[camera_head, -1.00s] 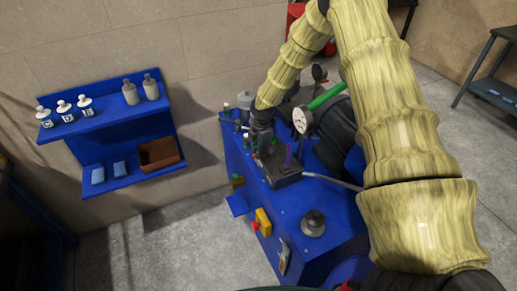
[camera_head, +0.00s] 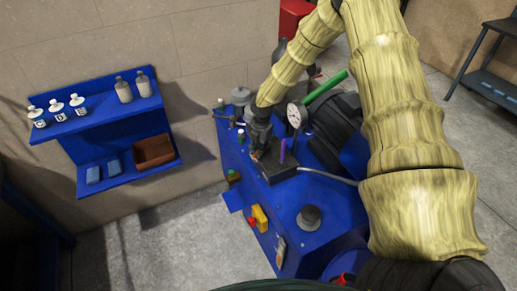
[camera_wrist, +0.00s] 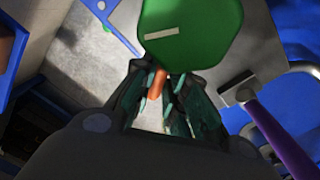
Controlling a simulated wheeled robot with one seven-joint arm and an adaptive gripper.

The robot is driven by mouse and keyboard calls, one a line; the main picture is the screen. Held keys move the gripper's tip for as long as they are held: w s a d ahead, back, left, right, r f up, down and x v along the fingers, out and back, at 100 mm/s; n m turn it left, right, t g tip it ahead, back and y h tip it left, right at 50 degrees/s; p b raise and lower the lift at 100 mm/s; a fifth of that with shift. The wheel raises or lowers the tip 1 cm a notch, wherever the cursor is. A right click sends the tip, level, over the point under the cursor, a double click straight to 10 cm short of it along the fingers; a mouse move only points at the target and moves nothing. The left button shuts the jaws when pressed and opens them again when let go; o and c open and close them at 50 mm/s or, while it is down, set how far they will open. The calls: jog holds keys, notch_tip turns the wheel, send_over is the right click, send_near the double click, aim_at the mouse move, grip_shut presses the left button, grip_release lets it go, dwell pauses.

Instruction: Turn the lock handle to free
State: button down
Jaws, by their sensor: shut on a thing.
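My gripper (camera_wrist: 160,100) is shut on a small orange handle (camera_wrist: 156,84), which shows between the fingertips in the wrist view. A green, many-sided plate or knob (camera_wrist: 190,30) with a pale bar lies just beyond the fingertips and hides part of what is behind it. A purple lever (camera_wrist: 275,135) with a dark foot stands to the right, apart from the fingers. In the head view my gripper (camera_head: 259,148) points down at the dark block (camera_head: 278,172) on top of the blue machine, and the purple lever (camera_head: 282,151) stands beside it. The orange handle is mostly hidden there.
The blue machine (camera_head: 290,212) also carries a round gauge (camera_head: 296,115), a green bar (camera_head: 325,87), a grey knob (camera_head: 309,217) and a bent metal rod (camera_head: 328,177). A blue wall shelf (camera_head: 105,125) with bottles and a brown box is at the left.

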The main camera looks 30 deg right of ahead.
jog(key=c, duration=1.4)
grip_release()
jog(key=shift+d, duration=0.1)
jog(key=shift+c, duration=0.2)
notch_tip(320, 180, up, 12)
jog(key=shift+s+d, duration=0.2)
jog(key=shift+s, duration=0.2)
